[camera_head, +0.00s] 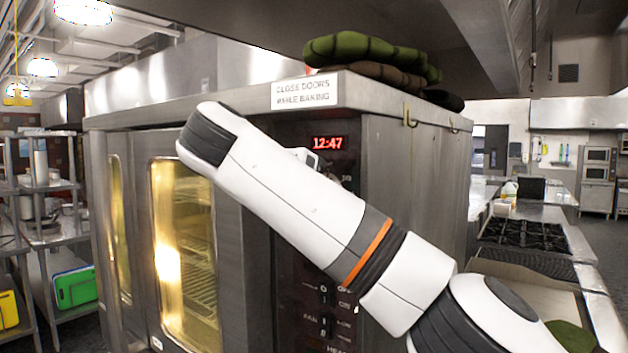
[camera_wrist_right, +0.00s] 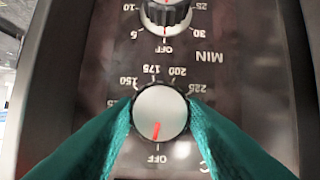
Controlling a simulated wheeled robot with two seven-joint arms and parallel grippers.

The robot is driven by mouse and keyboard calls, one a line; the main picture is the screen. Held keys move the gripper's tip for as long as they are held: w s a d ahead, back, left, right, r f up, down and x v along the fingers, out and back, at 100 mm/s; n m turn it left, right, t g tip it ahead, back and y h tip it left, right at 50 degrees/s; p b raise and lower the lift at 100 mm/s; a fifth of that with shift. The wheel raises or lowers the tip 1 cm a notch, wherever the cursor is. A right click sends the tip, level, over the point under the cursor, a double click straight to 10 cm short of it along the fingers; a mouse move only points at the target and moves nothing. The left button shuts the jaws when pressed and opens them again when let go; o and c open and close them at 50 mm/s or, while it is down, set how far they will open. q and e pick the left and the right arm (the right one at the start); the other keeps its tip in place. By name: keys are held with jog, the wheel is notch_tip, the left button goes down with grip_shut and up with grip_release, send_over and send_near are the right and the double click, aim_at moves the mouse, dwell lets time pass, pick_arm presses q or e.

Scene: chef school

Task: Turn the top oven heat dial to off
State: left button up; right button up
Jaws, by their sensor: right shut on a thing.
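In the right wrist view the picture is upside down, so the heat dial (camera_wrist_right: 162,103) low in it is the upper one on the panel. It has a round silver face with a red mark. The mark points almost at the OFF label, a little to its left in this picture. My right gripper (camera_wrist_right: 160,114) is shut on this dial, with a teal finger on each side. In the head view, my right arm crosses the oven (camera_head: 230,240) front and hides the dial and most of the gripper. My left gripper is not in view.
A timer dial (camera_wrist_right: 166,14) marked MIN sits beyond the heat dial in the wrist view. The oven's clock (camera_head: 328,143) reads 12:47. Green and brown folded cloths (camera_head: 372,48) lie on the oven top. A stove (camera_head: 524,235) stands to the right, a shelf rack (camera_head: 42,200) to the left.

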jog(key=shift+f+n, duration=0.15)
jog(key=shift+n, duration=0.35)
jog(key=shift+g+h, duration=0.3)
jog(key=o, duration=1)
jog(key=shift+c, duration=0.2)
